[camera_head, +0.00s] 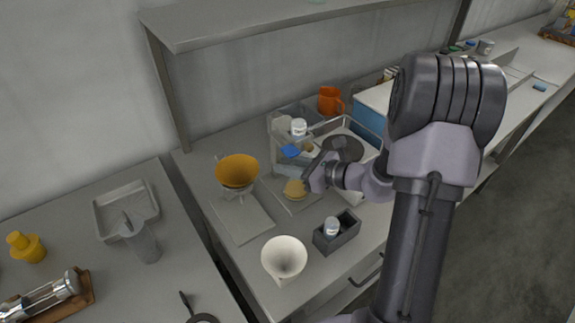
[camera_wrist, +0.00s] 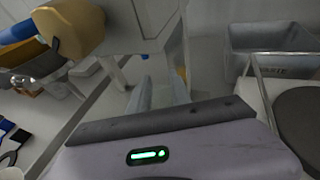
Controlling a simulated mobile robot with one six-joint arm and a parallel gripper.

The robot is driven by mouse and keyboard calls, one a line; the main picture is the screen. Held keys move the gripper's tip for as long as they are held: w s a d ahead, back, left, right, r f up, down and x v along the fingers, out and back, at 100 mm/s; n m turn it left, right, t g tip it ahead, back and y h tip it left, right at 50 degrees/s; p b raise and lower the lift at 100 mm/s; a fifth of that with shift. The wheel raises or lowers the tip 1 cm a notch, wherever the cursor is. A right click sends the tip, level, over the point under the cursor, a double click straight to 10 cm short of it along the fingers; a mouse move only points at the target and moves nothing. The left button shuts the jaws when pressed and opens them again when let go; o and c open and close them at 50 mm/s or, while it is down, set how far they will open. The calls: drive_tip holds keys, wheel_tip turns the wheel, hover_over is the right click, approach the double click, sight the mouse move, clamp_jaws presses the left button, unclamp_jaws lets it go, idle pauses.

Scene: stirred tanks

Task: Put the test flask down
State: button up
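I cannot pick out the test flask with certainty. A small pale jar with a grey lid (camera_head: 331,226) stands in a dark grey box (camera_head: 349,240) near the bench's front. A similar jar (camera_head: 298,127) shows by the clear frame at the back. My gripper (camera_head: 308,183) is over the middle of the bench, beside a tan rounded thing (camera_head: 294,189). In the wrist view its two fingers (camera_wrist: 160,92) stand apart with nothing visible held between them. The tan thing (camera_wrist: 75,28) is at the upper left there.
A dark disc (camera_head: 343,148) and an orange mug (camera_head: 329,100) are behind. A grey bin marked waste (camera_wrist: 272,42) shows at right in the wrist view. A shelf (camera_head: 270,22) overhangs the bench.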

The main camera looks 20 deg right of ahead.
drive_tip(key=o, duration=0.4)
drive_tip(key=shift+c, duration=0.2)
